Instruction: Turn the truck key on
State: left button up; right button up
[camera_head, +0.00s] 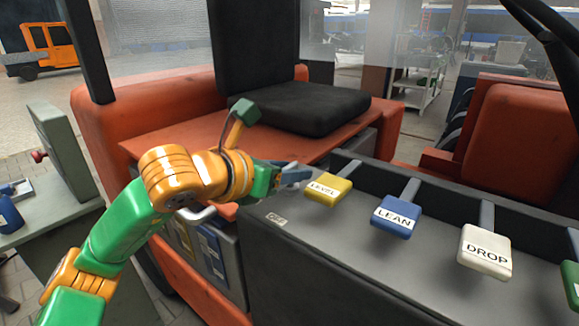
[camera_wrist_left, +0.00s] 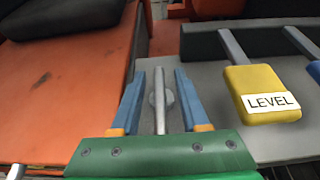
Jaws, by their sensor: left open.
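My left gripper (camera_head: 290,175) reaches from the left to the near left corner of the grey lever panel, beside the yellow LEVEL lever. In the left wrist view its two blue fingers (camera_wrist_left: 157,85) are apart. A slim grey metal piece with a round disc behind it, seemingly the truck key (camera_wrist_left: 159,98), stands between the fingers with gaps on both sides. In the head view the key cannot be made out clearly behind the gripper. My right gripper is not in view.
On the panel (camera_head: 330,235) stand a yellow LEVEL lever (camera_head: 328,190), a blue LEAN lever (camera_head: 396,216), a white DROP lever (camera_head: 485,251) and a green one (camera_head: 571,285). A black seat (camera_head: 300,107) is behind. A grey-green cabinet (camera_head: 58,150) stands at left.

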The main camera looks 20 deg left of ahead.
pick_arm(q)
grip_shut()
